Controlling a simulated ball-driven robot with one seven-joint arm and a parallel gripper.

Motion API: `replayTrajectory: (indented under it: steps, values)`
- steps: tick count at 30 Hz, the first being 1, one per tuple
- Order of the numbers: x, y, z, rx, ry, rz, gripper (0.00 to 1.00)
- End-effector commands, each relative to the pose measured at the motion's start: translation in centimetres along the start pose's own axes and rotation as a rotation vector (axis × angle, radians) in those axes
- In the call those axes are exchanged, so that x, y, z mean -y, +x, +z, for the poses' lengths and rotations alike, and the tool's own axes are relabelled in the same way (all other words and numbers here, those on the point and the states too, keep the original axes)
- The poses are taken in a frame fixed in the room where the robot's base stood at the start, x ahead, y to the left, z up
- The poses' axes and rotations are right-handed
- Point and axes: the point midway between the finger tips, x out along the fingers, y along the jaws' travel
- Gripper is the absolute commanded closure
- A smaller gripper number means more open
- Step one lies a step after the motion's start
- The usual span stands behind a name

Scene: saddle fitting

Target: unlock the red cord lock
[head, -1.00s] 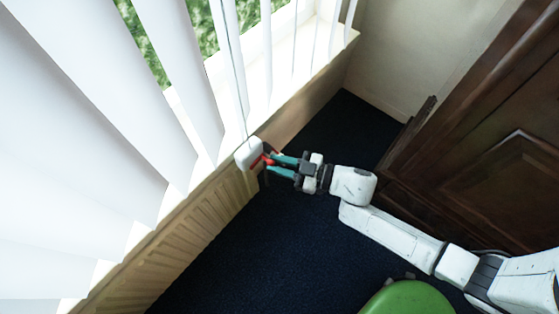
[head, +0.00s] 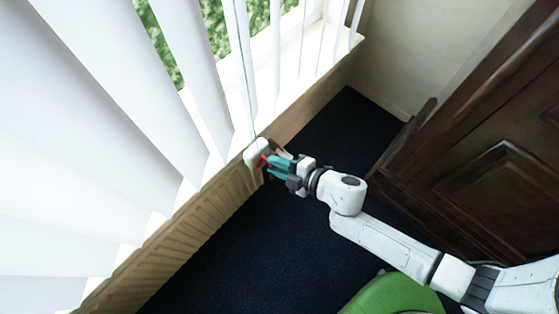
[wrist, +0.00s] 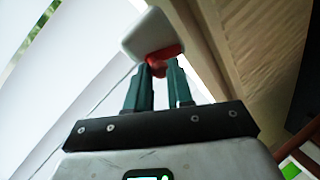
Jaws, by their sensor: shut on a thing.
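The cord lock is a white block (head: 256,152) with a red part (head: 265,160), at the window sill's edge beside the blinds. It also shows in the wrist view as a white body (wrist: 160,35) with a red piece (wrist: 157,64) on its lower side. My gripper (head: 274,164) has teal fingers and reaches the lock from the right. In the wrist view, the fingertips (wrist: 159,70) are shut on the red piece, partly covering it. In the head view the fingers look rolled, one largely over the other.
White vertical blinds (head: 90,130) hang on the left, with a thin cord (head: 240,70) running down to the lock. A wooden panelled wall (head: 190,240) lies below the sill. A dark wooden door or cabinet (head: 480,150) stands at right.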

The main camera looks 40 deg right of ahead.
Motion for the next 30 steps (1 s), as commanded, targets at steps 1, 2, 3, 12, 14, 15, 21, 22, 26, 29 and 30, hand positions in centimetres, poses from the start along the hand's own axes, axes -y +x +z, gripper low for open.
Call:
replayTrajectory:
  steps: [1, 2, 3, 12, 14, 15, 21, 22, 26, 29, 30]
  values:
    - [-0.06, -0.06, -0.19, 0.010, -0.024, 0.001, 1.00]
    - [-0.06, -0.05, -0.26, 0.015, -0.037, 0.001, 1.00]
    - [-0.03, -0.03, -0.35, 0.022, -0.054, 0.001, 1.00]
    - [0.10, 0.02, -0.70, 0.052, -0.128, 0.000, 1.00]
    - [0.11, 0.03, -0.73, 0.054, -0.133, 0.000, 1.00]
    - [0.13, 0.03, -0.74, 0.055, -0.135, 0.000, 1.00]
    - [0.15, 0.04, -0.78, 0.055, -0.138, -0.001, 1.00]
    - [0.16, 0.05, -0.78, 0.055, -0.138, -0.001, 1.00]
    - [0.17, 0.05, -0.80, 0.054, -0.137, -0.001, 1.00]
    - [0.16, 0.05, -0.78, 0.054, -0.137, -0.001, 0.69]
    - [0.15, 0.05, -0.77, 0.055, -0.137, -0.001, 0.65]
